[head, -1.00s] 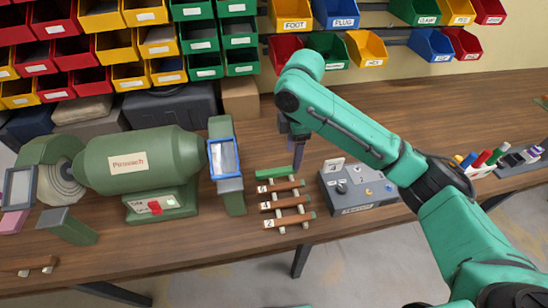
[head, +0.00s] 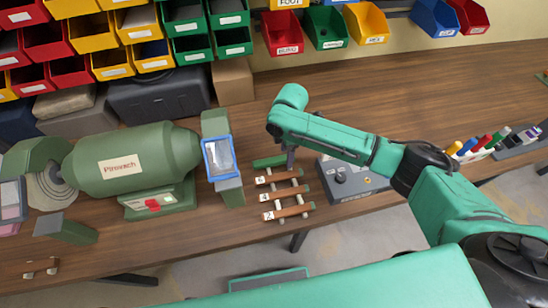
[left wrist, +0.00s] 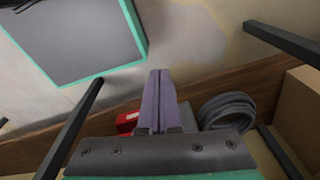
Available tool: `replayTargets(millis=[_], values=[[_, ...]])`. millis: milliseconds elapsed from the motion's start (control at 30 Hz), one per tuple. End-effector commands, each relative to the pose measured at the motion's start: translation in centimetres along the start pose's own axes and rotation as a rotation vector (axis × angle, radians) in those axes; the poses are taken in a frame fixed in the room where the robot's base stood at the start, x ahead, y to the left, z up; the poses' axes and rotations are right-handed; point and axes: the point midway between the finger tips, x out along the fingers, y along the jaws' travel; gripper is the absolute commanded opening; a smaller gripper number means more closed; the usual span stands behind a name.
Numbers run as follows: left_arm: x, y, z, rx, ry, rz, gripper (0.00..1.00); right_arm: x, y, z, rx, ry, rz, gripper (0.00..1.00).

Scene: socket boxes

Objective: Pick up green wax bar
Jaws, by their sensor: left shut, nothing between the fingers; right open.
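The green wax bar (head: 268,161) lies on the workbench in the head view, just behind a small wooden rack (head: 285,194) with several brown-handled tools marked with number tags. My right gripper (head: 291,160) points down at the bar's right end, its purple fingers close to it. The arm hides part of the fingers, and I cannot tell whether they touch the bar. My left gripper (left wrist: 158,102) shows only in the left wrist view, its purple fingers together and empty.
A green grinder-like machine (head: 130,165) stands left of the rack. A grey control box (head: 345,181) stands to the right, under my right arm. Colored bins (head: 282,33) hang at the back. Markers (head: 484,143) stand at the far right.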

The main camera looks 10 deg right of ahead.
Motion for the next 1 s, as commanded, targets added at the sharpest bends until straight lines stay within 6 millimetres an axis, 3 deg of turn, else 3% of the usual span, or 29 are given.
replayTargets(millis=[233,267,400,433,800,1000], values=[[-0.1,0.1,0.6,0.000,-0.010,0.002,0.00,0.8,0.0,0.0,-0.001,0.000,0.001,0.65],[-0.1,0.1,0.7,0.000,-0.012,0.002,0.00,0.8,0.0,0.0,-0.001,0.000,0.001,0.57],[-0.1,0.2,0.9,0.001,-0.015,0.002,0.00,0.7,0.0,0.0,-0.001,0.000,0.001,0.04],[-0.1,0.2,0.9,0.001,-0.015,0.002,0.00,0.7,0.0,0.0,-0.001,0.000,0.001,0.00],[0.0,0.2,1.0,0.000,-0.017,0.002,0.00,0.4,0.0,0.0,0.000,0.001,0.002,0.00],[0.4,0.2,1.1,0.000,-0.018,0.003,0.00,-2.4,0.1,-0.1,-0.002,0.002,0.004,0.00]])
